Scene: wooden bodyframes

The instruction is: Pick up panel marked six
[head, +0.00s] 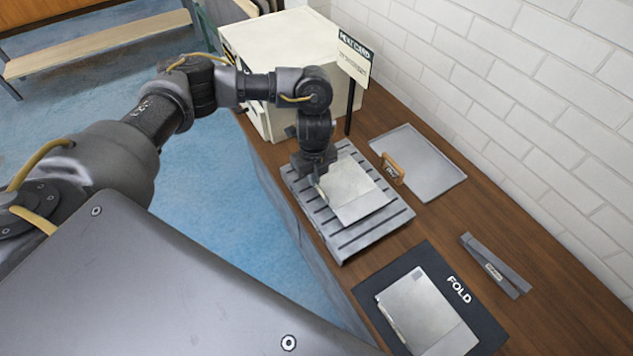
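A pale grey panel (355,192) lies on a grey slatted rack (375,232) on the wooden bench. I cannot read a six on it. My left gripper (319,184) points down at the panel's left edge, over the rack. Its fingers are small and dark here, so I cannot tell whether they are open or closed on the panel's edge. A second pale panel (425,312) lies on a dark mat (468,300) lettered FOLD, at the bottom right; no number on it is legible. My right gripper is out of view.
A cream cabinet (285,42) stands behind my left arm, with a NEXT CARD sign (354,58) on a post. A flat grey tray (428,163) with a wooden tag (392,169) lies right of the rack. A grey hinged tool (494,266) lies near the brick wall (540,80).

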